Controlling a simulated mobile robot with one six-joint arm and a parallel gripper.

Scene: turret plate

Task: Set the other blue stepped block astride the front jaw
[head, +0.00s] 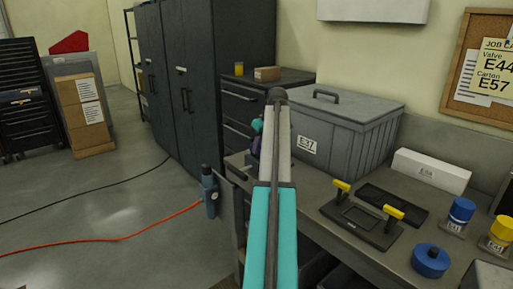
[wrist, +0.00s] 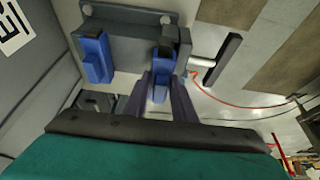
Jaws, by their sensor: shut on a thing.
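The grey vise (wrist: 128,53) is at the top of the wrist view, with a T-handle (wrist: 222,60) at its right. A blue stepped block (wrist: 94,60) sits at the vise's left jaw. My gripper (wrist: 164,78) has its purple fingers shut on the other blue stepped block (wrist: 160,92). This block is at the right jaw, on the handle side. It overlaps the dark jaw in the picture; I cannot tell whether it is seated or just above. In the head view my arm hides the vise and both blocks; only a bit of my purple gripper (head: 256,145) shows.
A grey lidded bin (head: 345,135) stands on the bench close right of my arm. A black tray with yellow handles (head: 360,222), a white carton (head: 430,171) and a blue round part (head: 430,261) lie farther right. A red hose (head: 110,238) crosses the open floor at left.

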